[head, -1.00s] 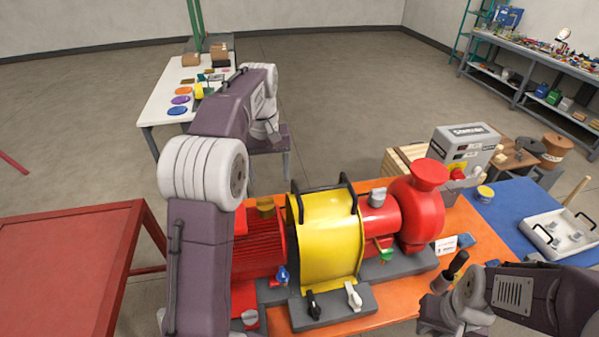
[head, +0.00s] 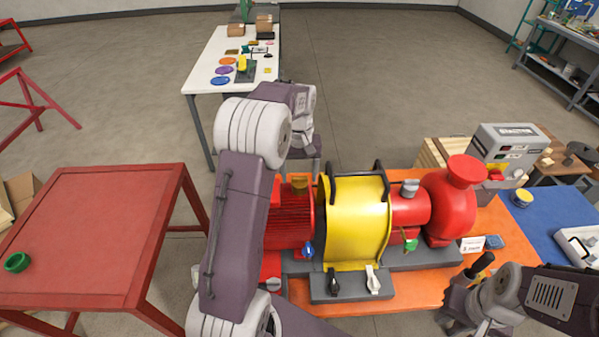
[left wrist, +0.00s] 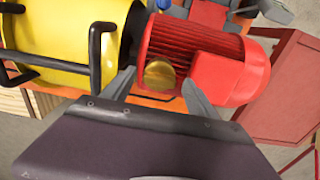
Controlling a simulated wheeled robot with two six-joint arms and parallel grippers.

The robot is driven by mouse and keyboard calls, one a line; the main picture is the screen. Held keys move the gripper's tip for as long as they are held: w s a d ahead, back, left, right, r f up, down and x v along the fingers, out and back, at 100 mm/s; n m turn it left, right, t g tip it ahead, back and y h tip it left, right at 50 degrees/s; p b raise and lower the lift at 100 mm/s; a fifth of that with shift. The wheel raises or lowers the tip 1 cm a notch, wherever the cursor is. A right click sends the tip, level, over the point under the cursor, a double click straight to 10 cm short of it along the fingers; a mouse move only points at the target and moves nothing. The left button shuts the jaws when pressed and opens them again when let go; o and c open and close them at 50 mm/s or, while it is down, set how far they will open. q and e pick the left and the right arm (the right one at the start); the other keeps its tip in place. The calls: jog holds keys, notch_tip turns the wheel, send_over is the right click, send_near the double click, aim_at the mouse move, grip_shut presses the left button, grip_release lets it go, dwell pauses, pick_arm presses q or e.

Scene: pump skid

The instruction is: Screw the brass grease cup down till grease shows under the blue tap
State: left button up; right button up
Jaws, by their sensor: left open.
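The brass grease cup (head: 301,184) sits on top of the red ribbed motor (head: 288,222). In the left wrist view the cup (left wrist: 160,74) is a round brass disc. My left gripper (left wrist: 160,90) is open and empty, its two fingers on either side of the cup in that picture; I cannot tell the remaining distance. The blue tap (head: 308,250) is low at the motor's front and also shows at the top of the left wrist view (left wrist: 163,4). I see no grease under it. My right gripper (head: 470,285) is at lower right beside a dark upright handle; its jaws are unclear.
The yellow guard (head: 355,222) with black handles stands right of the motor. A green tap (head: 410,244) and a red pump (head: 450,205) are further right. A white table (head: 207,75) stands behind.

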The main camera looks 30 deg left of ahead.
pick_arm(q)
jog(key=shift+c, duration=0.4)
jog(key=c, duration=1.3)
jog(key=shift+w, duration=0.1)
jog(key=m+p, duration=0.1)
jog(key=m, duration=0.2)
jog(key=shift+r, duration=0.15)
jog(key=m+p, duration=0.1)
jog(key=m, duration=0.3)
jog(key=shift+m, duration=0.3)
jog(key=m+p, duration=0.1)
jog(key=m, duration=0.3)
jog(key=shift+m+p, duration=0.5)
jog(key=shift+m, duration=1.6)
jog(key=shift+w, duration=0.1)
